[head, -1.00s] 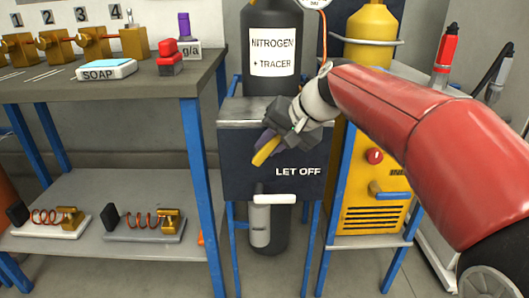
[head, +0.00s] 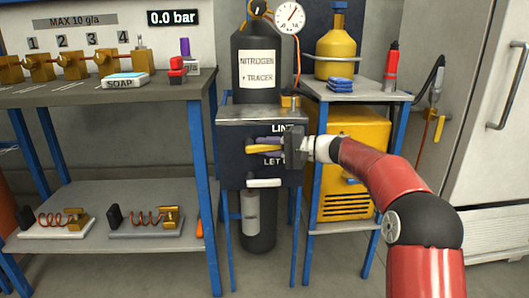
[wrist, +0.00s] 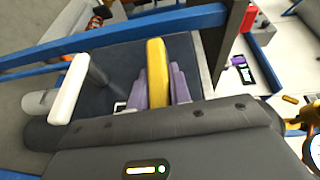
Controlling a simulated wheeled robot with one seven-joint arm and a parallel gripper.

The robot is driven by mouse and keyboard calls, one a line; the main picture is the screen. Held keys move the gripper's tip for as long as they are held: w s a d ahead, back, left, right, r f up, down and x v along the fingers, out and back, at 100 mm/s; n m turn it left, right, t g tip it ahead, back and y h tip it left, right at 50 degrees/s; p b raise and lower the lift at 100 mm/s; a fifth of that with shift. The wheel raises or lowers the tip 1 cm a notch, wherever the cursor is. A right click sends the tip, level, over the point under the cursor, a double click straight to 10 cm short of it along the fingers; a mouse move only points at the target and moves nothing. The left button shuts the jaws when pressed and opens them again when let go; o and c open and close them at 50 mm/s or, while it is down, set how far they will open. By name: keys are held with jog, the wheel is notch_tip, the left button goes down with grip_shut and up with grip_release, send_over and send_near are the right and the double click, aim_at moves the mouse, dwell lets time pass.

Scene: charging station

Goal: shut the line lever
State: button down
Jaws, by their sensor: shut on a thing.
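The line lever has a yellow handle (head: 260,149) and sits on a dark panel box (head: 232,165) beside the partly covered LINE label. The handle lies about level in the head view. My gripper (head: 271,147) comes from the right, its purple fingers closed around the handle. In the wrist view, the yellow handle (wrist: 157,72) stands between the purple fingers (wrist: 158,85), one on each side. The lever's root is hidden by my gripper. A separate white handle (head: 264,183) is below, near the partly covered LET OFF label; it also shows in the wrist view (wrist: 69,90).
A black nitrogen cylinder (head: 258,78) with a gauge (head: 289,18) stands behind the box. The workbench (head: 90,95) is left, with a soap block (head: 125,80). A blue-legged stand (head: 365,95) bears a yellow bottle (head: 340,50) at right.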

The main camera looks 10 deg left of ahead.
jog(key=shift+f+y+b, duration=0.35)
jog(key=shift+y+b, duration=0.15)
jog(key=shift+y, duration=0.1)
jog(key=c, duration=1.3)
grip_release()
jog(key=d, duration=0.2)
jog(key=s+d, duration=0.1)
jog(key=d, duration=0.4)
jog(key=shift+s+d, duration=0.15)
jog(key=shift+d, duration=0.2)
